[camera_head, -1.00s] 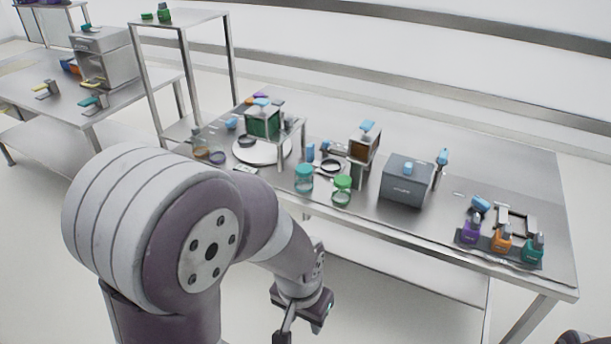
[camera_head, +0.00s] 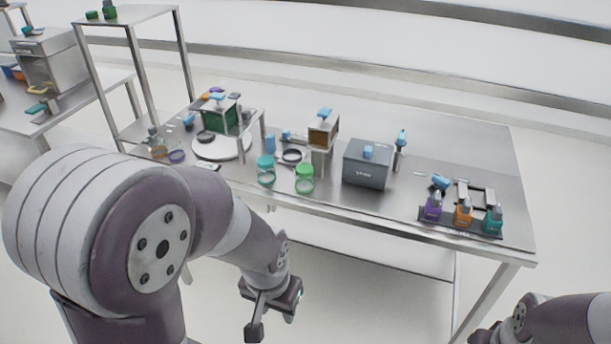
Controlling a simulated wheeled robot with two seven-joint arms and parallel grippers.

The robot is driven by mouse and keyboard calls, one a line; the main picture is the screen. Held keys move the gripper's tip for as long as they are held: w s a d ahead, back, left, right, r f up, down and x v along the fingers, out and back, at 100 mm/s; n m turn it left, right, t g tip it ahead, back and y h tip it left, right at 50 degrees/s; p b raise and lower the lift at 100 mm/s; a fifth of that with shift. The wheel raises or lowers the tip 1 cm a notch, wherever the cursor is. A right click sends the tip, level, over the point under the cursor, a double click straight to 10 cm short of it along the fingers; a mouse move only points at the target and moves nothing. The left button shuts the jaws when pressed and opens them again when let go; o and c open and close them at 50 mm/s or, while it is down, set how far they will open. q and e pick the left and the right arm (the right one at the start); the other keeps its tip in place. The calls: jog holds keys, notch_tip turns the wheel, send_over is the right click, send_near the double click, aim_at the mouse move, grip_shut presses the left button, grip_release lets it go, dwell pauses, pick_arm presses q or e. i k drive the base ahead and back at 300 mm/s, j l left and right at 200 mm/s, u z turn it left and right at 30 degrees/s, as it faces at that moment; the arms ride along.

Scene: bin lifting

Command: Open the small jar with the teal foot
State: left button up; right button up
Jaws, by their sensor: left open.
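Two small clear jars stand near the table's front edge. One has a teal lid (camera_head: 266,162) and a faintly tinted foot; the other has a green lid (camera_head: 304,171) and a greenish foot. My left gripper (camera_head: 268,312) is open and empty, low in front of the table, apart from both jars. My right arm (camera_head: 560,320) enters at the lower right; its gripper end is cut off by the bottom edge.
A grey box (camera_head: 367,165) stands right of the jars. A rack with purple, orange and teal bottles (camera_head: 463,216) sits at the table's right. A white round plate (camera_head: 210,148) and a brown-fronted stand (camera_head: 322,132) are nearby. A tall metal shelf rises at the left.

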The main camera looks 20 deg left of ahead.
aim_at(266, 176)
jog(key=i+j+z, duration=0.15)
jog(key=j, duration=0.6)
jog(key=i+j+z, duration=0.15)
jog(key=j, duration=0.65)
jog(key=i+j+z, duration=0.15)
jog(key=j, duration=0.65)
jog(key=i+j+z, duration=0.2)
jog(key=j, duration=0.6)
jog(key=k, duration=0.1)
